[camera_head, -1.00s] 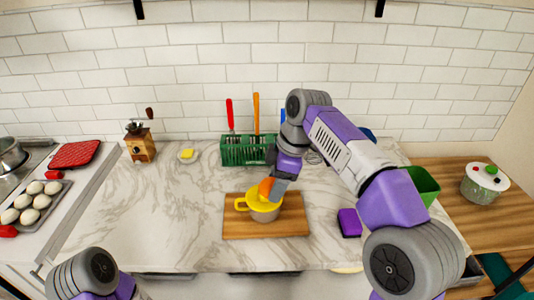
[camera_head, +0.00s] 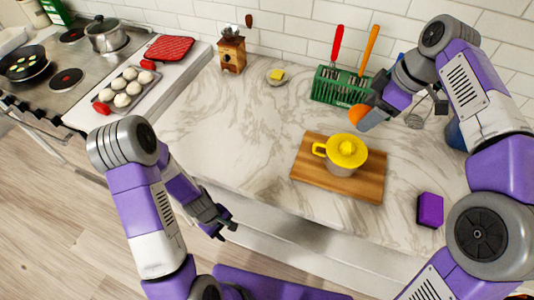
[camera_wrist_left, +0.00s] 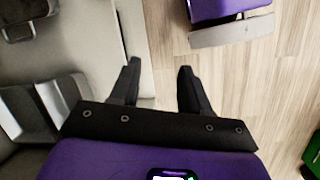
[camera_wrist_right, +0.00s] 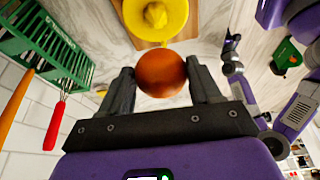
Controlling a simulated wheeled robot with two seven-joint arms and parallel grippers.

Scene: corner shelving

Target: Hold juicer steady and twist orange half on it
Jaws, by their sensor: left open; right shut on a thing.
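The juicer (camera_head: 345,154) has a yellow top with a ridged cone and a yellow handle pointing left. It stands upright on a wooden board (camera_head: 368,186) on the marble counter. Its yellow top also shows in the right wrist view (camera_wrist_right: 155,16). My right gripper (camera_wrist_right: 161,78) is shut on the orange half (camera_wrist_right: 161,73), whose rounded orange skin shows. In the head view the orange half (camera_head: 357,114) is above the counter, up and right of the juicer and apart from it. My left gripper (camera_head: 222,220) is open and empty, in front of the counter edge, left of and below the juicer.
A green rack (camera_head: 341,86) with red- and orange-handled utensils stands behind the juicer. A purple sponge (camera_head: 430,209) lies right of the board. A coffee grinder (camera_head: 231,52) and a small yellow-topped dish (camera_head: 276,76) stand further left. The counter left of the board is clear.

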